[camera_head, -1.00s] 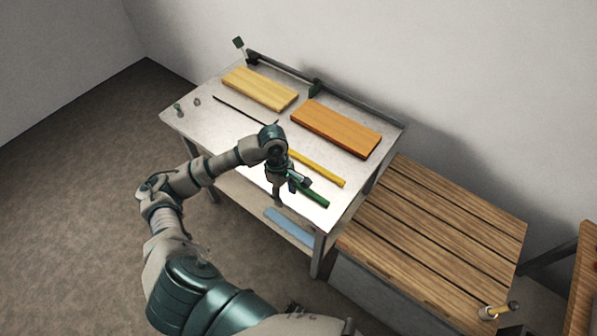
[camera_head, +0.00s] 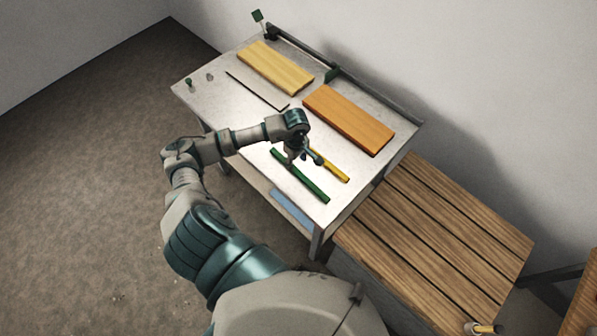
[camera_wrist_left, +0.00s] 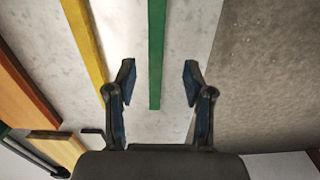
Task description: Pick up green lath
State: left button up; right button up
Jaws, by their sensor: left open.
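The green lath (camera_head: 301,177) lies flat near the front edge of the metal table. In the left wrist view the green lath (camera_wrist_left: 156,50) runs up from between the finger tips toward the top of the picture. My left gripper (camera_head: 305,158) is above the table, beside the lath on its far side in the head view. In the wrist view the left gripper (camera_wrist_left: 158,80) is open, its two fingers on either side of the lath's near end. It holds nothing. My right gripper is not in view.
A yellow lath (camera_head: 330,166) lies behind the green one, partly hidden by my gripper. An orange board (camera_head: 348,119), a pale yellow board (camera_head: 275,67) and a thin dark rod (camera_head: 257,90) lie farther back. A slatted wooden bench (camera_head: 430,235) stands at right.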

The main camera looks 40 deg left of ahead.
aim_at(299, 172)
pick_arm(q)
notch_tip(299, 172, down, 2)
jog(key=shift+w, duration=0.15)
jog(key=f, duration=0.1)
jog(key=f+p, duration=0.1)
jog(key=f, duration=0.3)
jog(key=shift+w+d+p, duration=0.1)
jog(key=shift+d+p, duration=0.25)
jog(key=shift+p, duration=0.05)
jog(key=shift+f, duration=0.2)
grip_shut()
